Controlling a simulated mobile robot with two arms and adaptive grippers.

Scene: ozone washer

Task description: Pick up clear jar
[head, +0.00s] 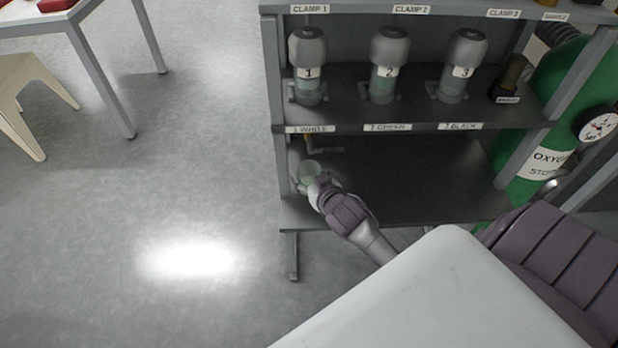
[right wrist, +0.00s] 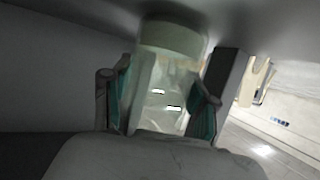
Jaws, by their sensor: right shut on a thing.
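The clear jar (right wrist: 165,95) stands between the two fingers of my right gripper (right wrist: 160,108) in the right wrist view, with a pale greenish band at its top. My right gripper is shut on it. In the head view the jar (head: 309,169) shows at the left end of the rack's lower shelf, below the "1 WHITE" label. My right gripper (head: 318,186) reaches it from the lower right and hides part of it. I cannot tell whether the jar touches the shelf. My left gripper is not in view.
The grey rack (head: 400,127) has a middle shelf with three numbered capped jars (head: 389,68). Its lower shelf (head: 420,180) is mostly bare to the right. A green oxygen cylinder (head: 545,130) stands at the right. The floor at left is open, with a table (head: 95,65) and stool (head: 30,90) beyond.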

